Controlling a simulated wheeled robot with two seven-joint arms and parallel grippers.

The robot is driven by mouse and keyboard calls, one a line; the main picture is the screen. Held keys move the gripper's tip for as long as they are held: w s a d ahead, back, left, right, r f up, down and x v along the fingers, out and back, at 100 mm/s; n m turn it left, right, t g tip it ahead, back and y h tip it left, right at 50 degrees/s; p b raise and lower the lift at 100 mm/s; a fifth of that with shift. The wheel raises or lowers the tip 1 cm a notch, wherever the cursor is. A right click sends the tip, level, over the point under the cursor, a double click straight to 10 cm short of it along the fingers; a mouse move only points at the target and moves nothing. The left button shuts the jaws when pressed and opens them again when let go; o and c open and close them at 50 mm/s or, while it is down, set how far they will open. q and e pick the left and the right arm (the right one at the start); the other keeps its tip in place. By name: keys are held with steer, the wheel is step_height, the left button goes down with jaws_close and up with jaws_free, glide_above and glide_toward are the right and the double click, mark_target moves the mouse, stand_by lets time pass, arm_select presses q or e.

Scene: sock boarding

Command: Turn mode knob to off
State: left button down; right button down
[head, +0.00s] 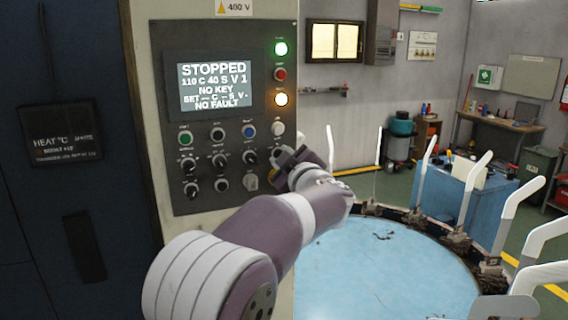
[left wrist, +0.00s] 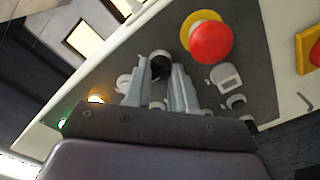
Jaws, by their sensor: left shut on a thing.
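The grey control panel (head: 225,110) faces me, with several knobs and buttons below its display. The display (head: 214,86) reads STOPPED, NO KEY and NO FAULT. My left gripper (head: 284,160) is at the panel's lower right edge and covers part of its controls. In the left wrist view, the fingers of my left gripper (left wrist: 160,85) are on either side of a black knob (left wrist: 161,64), and the gripper is shut on it. The labels are too small to read, so I cannot tell whether this is the mode knob or where it points. My right gripper is not in view.
A red emergency button (left wrist: 211,43) on a yellow base is close beside the fingers. Lamps glow green (head: 281,49) and amber (head: 281,99) on the panel. A round light-blue table (head: 375,270) ringed by upright white sock boards (head: 470,185) lies to the right.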

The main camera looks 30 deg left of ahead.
arm_select(q)
steer(key=shift+n, duration=0.3)
steer(key=c, duration=0.9)
jaws_free()
steer(key=shift+s+d, duration=0.1)
steer(key=b+v, duration=0.3)
steer(key=v, duration=0.9)
steer(key=shift+s+d, duration=0.15)
steer(key=shift+s, duration=0.05)
